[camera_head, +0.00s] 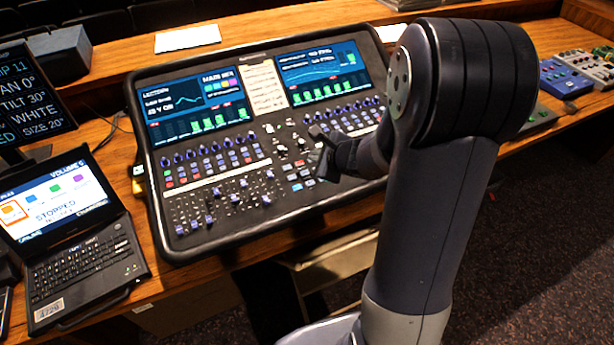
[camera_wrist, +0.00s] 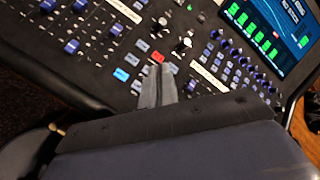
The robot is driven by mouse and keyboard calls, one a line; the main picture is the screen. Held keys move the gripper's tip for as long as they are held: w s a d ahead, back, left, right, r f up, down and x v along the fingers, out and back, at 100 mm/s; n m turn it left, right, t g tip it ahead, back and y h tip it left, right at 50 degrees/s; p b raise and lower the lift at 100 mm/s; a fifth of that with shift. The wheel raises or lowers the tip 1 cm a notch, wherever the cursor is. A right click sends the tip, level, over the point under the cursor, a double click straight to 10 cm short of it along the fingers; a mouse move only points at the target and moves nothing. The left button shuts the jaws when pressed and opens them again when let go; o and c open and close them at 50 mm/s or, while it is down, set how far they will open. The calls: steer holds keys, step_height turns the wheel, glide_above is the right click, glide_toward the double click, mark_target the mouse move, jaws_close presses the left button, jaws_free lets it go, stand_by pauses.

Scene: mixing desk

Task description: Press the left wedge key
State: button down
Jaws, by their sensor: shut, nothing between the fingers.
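The mixing desk (camera_head: 240,165) has a small block of white, blue and red keys below its middle section. In the wrist view my gripper (camera_wrist: 160,72) is shut and empty, its two grey fingers side by side. The fingertips lie just below a red key (camera_wrist: 157,57) in that view. A white key (camera_wrist: 142,45) and a blue key (camera_wrist: 121,74) are to the left of the tips. No legible label shows which key is the left wedge key. I cannot tell whether the tips touch the panel. In the head view my gripper (camera_head: 319,155) is over the right side of the key block.
Knobs and faders (camera_head: 215,200) surround the keys. Two screens (camera_head: 198,100) rise at the back of the desk. A laptop (camera_head: 75,235) stands to the left, and small blue and white boxes (camera_head: 565,78) lie far right. My arm hides the desk's right end.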

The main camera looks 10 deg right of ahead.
steer(key=shift+f, duration=0.1)
steer(key=b, duration=0.6)
glide_above(310, 183)
steer(key=s, duration=0.2)
steer(key=f, duration=0.7)
steer(key=shift+w+d+f, duration=0.15)
steer(key=shift+w+d, duration=0.1)
steer(key=shift+d, duration=0.1)
steer(key=shift+f+b, duration=0.7)
steer(key=shift+b, duration=0.2)
steer(key=shift+w+f+b, duration=0.1)
steer(key=shift+f+b, duration=0.3)
steer(key=shift+b, duration=0.25)
steer(key=shift+f+b, duration=0.3)
steer(key=shift+b, duration=0.1)
stand_by(0.7)
steer(key=shift+r, duration=0.1)
steer(key=shift+r+p, duration=0.5)
steer(key=shift+r, duration=0.15)
steer(key=shift+r, duration=0.15)
